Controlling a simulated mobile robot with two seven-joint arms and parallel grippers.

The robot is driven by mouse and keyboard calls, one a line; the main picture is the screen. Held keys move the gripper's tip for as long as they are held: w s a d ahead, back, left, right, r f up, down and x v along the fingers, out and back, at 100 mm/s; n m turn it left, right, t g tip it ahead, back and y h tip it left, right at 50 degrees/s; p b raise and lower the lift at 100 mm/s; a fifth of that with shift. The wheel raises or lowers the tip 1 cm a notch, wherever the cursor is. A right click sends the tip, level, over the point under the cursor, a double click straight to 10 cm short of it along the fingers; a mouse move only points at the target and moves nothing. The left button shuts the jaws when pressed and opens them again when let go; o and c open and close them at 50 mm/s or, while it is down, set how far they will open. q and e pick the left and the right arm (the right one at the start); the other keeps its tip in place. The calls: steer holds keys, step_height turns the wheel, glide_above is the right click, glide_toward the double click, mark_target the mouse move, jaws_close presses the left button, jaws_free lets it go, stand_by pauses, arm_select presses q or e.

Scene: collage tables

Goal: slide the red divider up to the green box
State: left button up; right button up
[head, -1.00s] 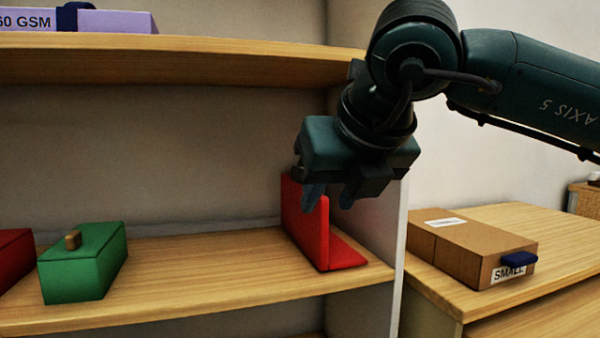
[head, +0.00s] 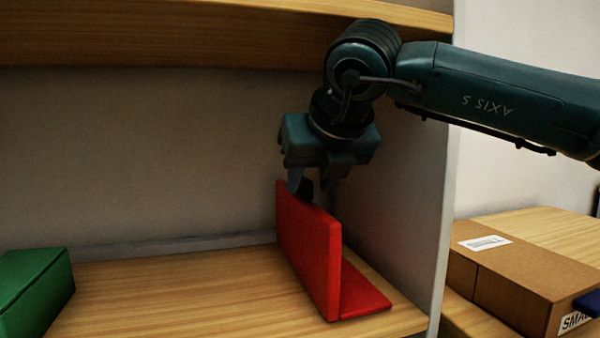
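The red divider (head: 310,250) is an L-shaped piece standing upright on the wooden shelf, near its right side panel. Its foot extends to the right. The green box (head: 35,290) is at the far left, cut off by the picture edge, with a wide gap of bare shelf between it and the divider. My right gripper (head: 312,190) points down at the rear part of the divider's top edge. Its fingers look apart, with the tips at or just above that edge; contact is unclear. My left gripper is not in view.
The shelf board (head: 170,295) is clear between box and divider. A side panel (head: 425,200) closes the shelf on the right, and an upper shelf (head: 200,35) runs overhead. A cardboard box (head: 520,275) sits on a lower surface at right.

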steer(key=w, duration=0.2)
steer(key=w+a, duration=0.1)
steer(key=w, duration=0.1)
steer(key=shift+w+a+p, duration=0.15)
steer(key=shift+a+p, duration=0.05)
steer(key=shift+p, duration=0.1)
steer(key=shift+x, duration=0.75)
steer(key=shift+w+r, duration=0.1)
jaws_close()
